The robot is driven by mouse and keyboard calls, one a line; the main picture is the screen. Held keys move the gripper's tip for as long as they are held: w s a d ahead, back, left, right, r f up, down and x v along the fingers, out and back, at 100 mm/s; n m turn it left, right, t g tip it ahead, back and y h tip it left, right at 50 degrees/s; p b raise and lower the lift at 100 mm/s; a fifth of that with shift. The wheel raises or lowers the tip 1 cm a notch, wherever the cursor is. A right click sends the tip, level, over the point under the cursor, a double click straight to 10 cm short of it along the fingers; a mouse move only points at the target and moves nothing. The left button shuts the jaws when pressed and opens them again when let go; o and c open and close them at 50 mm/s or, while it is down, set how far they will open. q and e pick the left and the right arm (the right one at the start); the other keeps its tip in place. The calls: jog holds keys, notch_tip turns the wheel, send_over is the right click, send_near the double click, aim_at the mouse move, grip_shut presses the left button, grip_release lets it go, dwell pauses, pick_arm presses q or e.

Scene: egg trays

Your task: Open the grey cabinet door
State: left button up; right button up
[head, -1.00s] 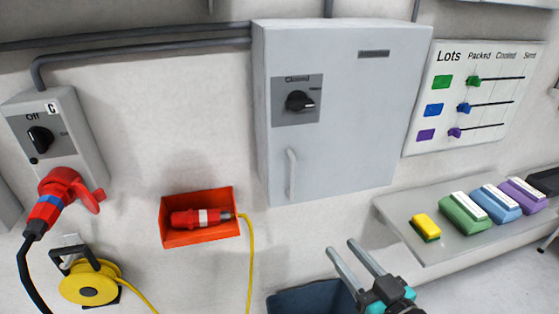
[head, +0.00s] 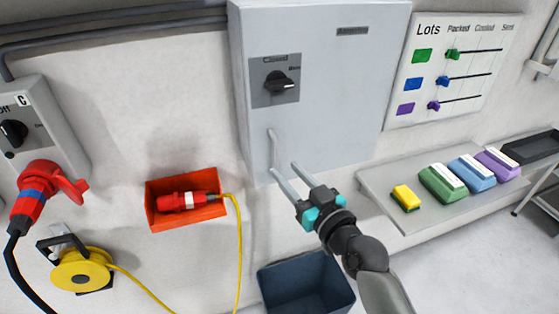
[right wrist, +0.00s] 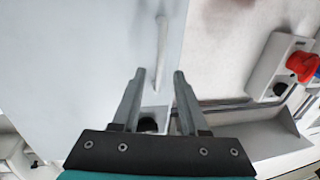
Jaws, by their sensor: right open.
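The grey cabinet (head: 330,95) hangs on the wall with its door shut. A black rotary knob (head: 280,83) sits on a darker plate labelled "Closed" on the door. A light vertical handle (head: 272,150) is at the lower left of the door; it also shows in the right wrist view (right wrist: 160,50), beyond and between the fingertips. My right gripper (head: 284,172) is open and empty, its fingertips just below and right of the handle in the head view. In the right wrist view my right gripper (right wrist: 157,75) shows its two fingers apart. My left gripper is not in view.
A red tray (head: 160,222) with a red connector and yellow cable is on the wall, left of the cabinet. A dark blue bin (head: 310,285) stands below. A shelf (head: 385,190) with coloured blocks is at right.

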aim_at(277, 161)
jog(key=shift+x, duration=2.15)
jog(key=shift+c, duration=0.2)
grip_shut()
